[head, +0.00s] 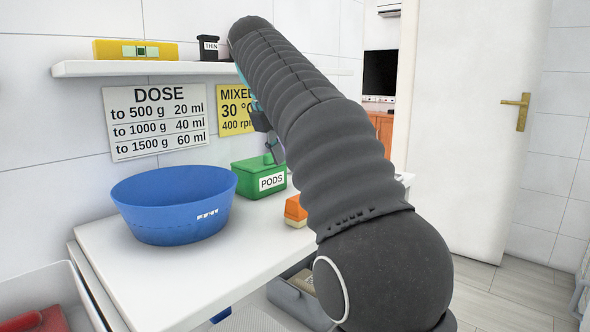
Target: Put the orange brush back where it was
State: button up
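The orange brush (296,209), an orange block with a pale tan underside, lies on the white counter (190,270), just right of the green box marked PODS. My arm hides part of its right side. My gripper (273,152) shows only in part at the left edge of my arm, in front of the wall and over the back of the green PODS box (250,180). It appears apart from the brush, above and behind it in the picture. Its fingers are small and mostly hidden, so I cannot tell whether they are open.
A blue bowl (175,205) stands on the counter's left. A wall shelf (190,68) holds a yellow box (135,50) and a dark jar (208,46). A grey bin (297,300) stands below the counter. A white door (475,120) is at right, with clear floor before it.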

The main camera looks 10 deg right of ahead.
jog(key=shift+s+a+r, duration=0.1)
jog(key=shift+a+r, duration=0.1)
jog(key=shift+r, duration=0.2)
jog(key=s+d+f+m+t+y, duration=0.1)
jog(key=s+d+f+m+y, duration=0.1)
jog(key=s+f+m, duration=1)
jog(key=s+d+f+m+t+y, duration=0.1)
jog(key=s+f+m, duration=1.2)
jog(key=s+f, duration=0.2)
notch_tip(320, 180, down, 2)
jog(key=shift+s+d+f+t+y, duration=0.1)
jog(key=shift+s+d+t+y, duration=0.25)
jog(key=shift+s+t+y, duration=0.05)
